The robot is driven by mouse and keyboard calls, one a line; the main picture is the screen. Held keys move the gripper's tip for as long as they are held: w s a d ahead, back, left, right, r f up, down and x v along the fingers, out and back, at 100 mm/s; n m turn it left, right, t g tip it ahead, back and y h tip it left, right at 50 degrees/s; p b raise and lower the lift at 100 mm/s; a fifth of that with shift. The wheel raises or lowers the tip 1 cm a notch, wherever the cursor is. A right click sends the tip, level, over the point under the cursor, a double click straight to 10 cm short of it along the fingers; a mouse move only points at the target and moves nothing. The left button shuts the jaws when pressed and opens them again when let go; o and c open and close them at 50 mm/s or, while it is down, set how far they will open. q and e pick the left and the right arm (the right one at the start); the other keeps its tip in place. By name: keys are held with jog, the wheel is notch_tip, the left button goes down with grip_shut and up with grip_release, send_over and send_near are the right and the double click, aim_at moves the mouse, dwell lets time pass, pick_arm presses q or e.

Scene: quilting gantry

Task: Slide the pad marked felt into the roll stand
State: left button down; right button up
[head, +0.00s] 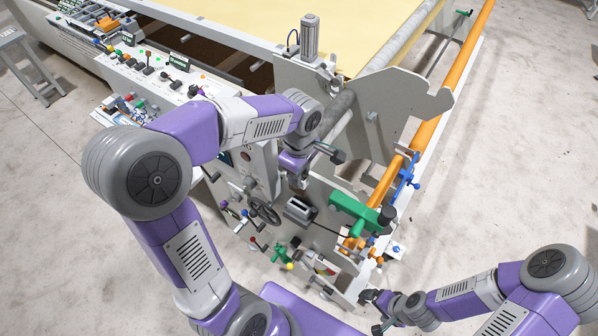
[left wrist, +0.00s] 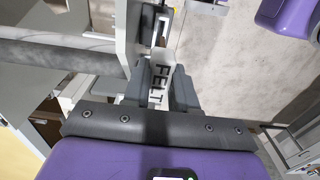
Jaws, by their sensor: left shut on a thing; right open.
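The pad marked FELT (left wrist: 156,84) shows in the left wrist view as a pale piece with black letters, between the two dark fingers of my left gripper (left wrist: 165,88). My left gripper is shut on it. In the head view my left gripper (head: 299,182) points down beside the grey end frame of the gantry, and the pad cannot be made out there. A grey upright plate (left wrist: 128,40) stands just beyond the fingers in the left wrist view. I cannot tell which part is the roll stand. My right gripper (head: 377,312) is open and empty at the lower right.
A grey slotted block (head: 299,209), a handwheel (head: 264,213) and several coloured knobs crowd the end panel below my left gripper. A green fitting (head: 354,208) and a long orange tube (head: 434,123) lie to the right. The concrete floor (head: 530,150) at the right is clear.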

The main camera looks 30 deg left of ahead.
aim_at(301, 195)
pick_arm(q)
jog(key=shift+d, duration=0.2)
jog(key=shift+f+b, duration=0.25)
jog(key=shift+b, duration=0.05)
notch_tip(301, 195, down, 5)
jog(key=b, duration=0.4)
jog(key=shift+f, duration=0.15)
jog(key=shift+f+b, duration=2.5)
jog(key=shift+b, duration=0.1)
dwell(0.9)
jog(key=c, duration=0.8)
grip_release()
jog(key=shift+r, duration=0.1)
notch_tip(301, 195, up, 8)
jog(key=shift+f+p, duration=0.25)
jog(key=shift+p, duration=0.1)
